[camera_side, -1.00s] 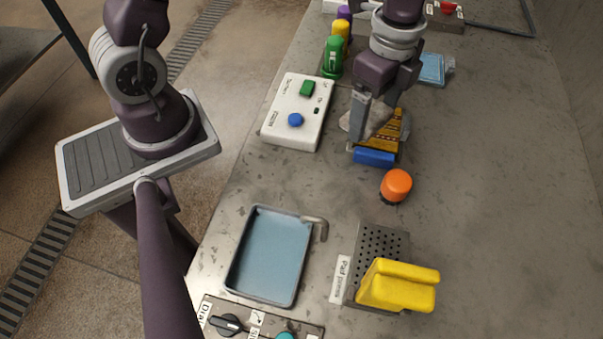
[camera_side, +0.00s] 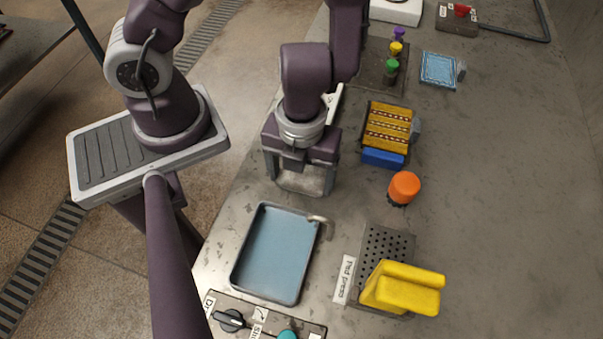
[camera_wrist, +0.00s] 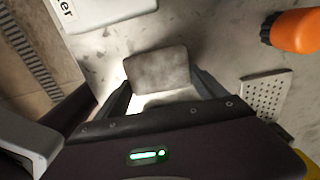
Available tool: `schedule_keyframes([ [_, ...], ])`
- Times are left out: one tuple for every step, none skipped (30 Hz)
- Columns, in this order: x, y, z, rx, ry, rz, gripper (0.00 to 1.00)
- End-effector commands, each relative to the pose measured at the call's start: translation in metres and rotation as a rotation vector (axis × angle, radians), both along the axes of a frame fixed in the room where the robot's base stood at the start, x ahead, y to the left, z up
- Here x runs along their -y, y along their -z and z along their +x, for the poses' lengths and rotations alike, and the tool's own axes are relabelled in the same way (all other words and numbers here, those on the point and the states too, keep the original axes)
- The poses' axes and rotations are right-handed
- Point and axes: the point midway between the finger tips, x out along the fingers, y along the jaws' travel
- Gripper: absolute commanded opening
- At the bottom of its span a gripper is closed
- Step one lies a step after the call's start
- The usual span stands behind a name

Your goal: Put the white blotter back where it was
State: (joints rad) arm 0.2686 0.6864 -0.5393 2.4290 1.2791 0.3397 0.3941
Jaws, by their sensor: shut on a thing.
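My gripper (camera_side: 303,178) hangs over the table, just beyond the blue-lined tray (camera_side: 275,252) in the side view. It is shut on a pale flat pad, which looks like the white blotter (camera_wrist: 158,68). In the wrist view the pad spans the gap between the two fingers, grey on its far part and brighter near the palm. In the side view only a pale strip shows between the fingers. Whether the pad touches the table is hard to tell. The patterned yellow rug (camera_side: 388,128) lies to the right, apart from my gripper, with a blue block (camera_side: 382,158) at its near end.
An orange knob (camera_side: 404,187) stands near the rug. A perforated plate with a yellow block (camera_side: 403,288) is at the front right. A white box (camera_side: 334,100) is mostly hidden behind my arm. Knobs (camera_side: 393,68) stand farther back. The table's right side is clear.

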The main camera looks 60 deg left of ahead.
Motion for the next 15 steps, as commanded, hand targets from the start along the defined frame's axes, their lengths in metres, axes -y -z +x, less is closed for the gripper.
schedule_keyframes([
  [0.0001, 0.0040, -0.0007, -0.002, 0.003, 0.001, 0.45],
  [0.0000, 0.0050, -0.0005, -0.001, 0.002, 0.001, 0.45],
  [-0.0002, 0.0055, 0.0000, -0.001, 0.000, 0.001, 0.45],
  [-0.0003, 0.0055, 0.0003, 0.000, -0.001, 0.000, 0.45],
  [-0.0002, 0.0053, 0.0003, 0.000, -0.002, 0.000, 0.45],
  [-0.0002, 0.0052, 0.0003, 0.000, -0.002, 0.000, 0.45],
  [-0.0002, 0.0052, 0.0003, 0.000, -0.002, 0.000, 0.45],
  [-0.0001, 0.0052, 0.0004, 0.000, -0.002, 0.000, 0.45],
  [-0.0002, 0.0060, 0.0003, 0.001, -0.001, 0.001, 0.45],
  [-0.0003, 0.0071, 0.0004, 0.001, -0.001, 0.001, 0.45],
  [-0.0001, 0.0080, 0.0004, 0.001, -0.001, 0.001, 0.45],
  [0.0000, 0.0080, 0.0005, 0.001, -0.002, 0.000, 0.87],
  [0.0000, 0.0079, 0.0005, 0.001, -0.003, 0.000, 0.93],
  [0.0000, 0.0078, 0.0006, 0.001, -0.003, 0.000, 0.98],
  [-0.0001, 0.0078, 0.0005, 0.001, -0.003, 0.000, 1.00],
])
